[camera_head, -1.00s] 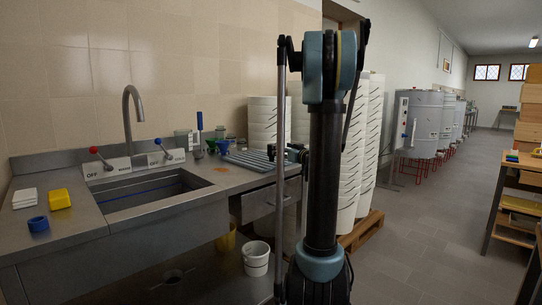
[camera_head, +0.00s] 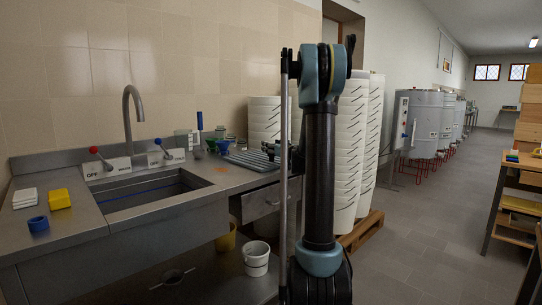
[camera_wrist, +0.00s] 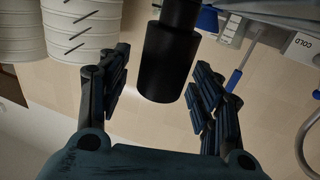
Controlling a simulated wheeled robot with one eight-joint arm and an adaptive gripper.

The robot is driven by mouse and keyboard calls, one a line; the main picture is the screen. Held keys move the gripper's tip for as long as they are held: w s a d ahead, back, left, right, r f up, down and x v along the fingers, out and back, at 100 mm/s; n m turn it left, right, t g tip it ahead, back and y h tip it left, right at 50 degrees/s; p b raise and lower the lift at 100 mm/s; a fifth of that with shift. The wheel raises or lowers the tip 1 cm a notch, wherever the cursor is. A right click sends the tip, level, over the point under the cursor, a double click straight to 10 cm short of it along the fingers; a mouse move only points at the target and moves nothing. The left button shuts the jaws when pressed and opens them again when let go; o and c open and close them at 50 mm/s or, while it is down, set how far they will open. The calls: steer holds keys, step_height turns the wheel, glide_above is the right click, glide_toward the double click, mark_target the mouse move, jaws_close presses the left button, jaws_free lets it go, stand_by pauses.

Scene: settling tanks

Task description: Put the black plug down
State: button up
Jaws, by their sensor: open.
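The black plug (camera_wrist: 168,62) is a dark cylinder with a narrower part at the top of the wrist view. It lies between the two fingers of my gripper (camera_wrist: 161,78). The fingers are spread, with a gap showing on each side of the plug. The wrist picture looks upside down, and what the plug rests on is out of view. In the head view, dark finger parts show over the right end of the counter, mostly behind my arm. I cannot make out the plug there.
A ridged draining tray (camera_head: 250,160) lies on the steel counter (camera_head: 205,180), right of the sink (camera_head: 150,190). A funnel (camera_head: 223,146) and a blue-handled tool (camera_head: 200,122) stand behind it. Stacked white tubs (camera_head: 352,150) rise right of the counter. A white bucket (camera_head: 256,262) is below.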

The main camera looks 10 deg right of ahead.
steer(key=c, duration=1.3)
steer(key=shift+o, duration=0.2)
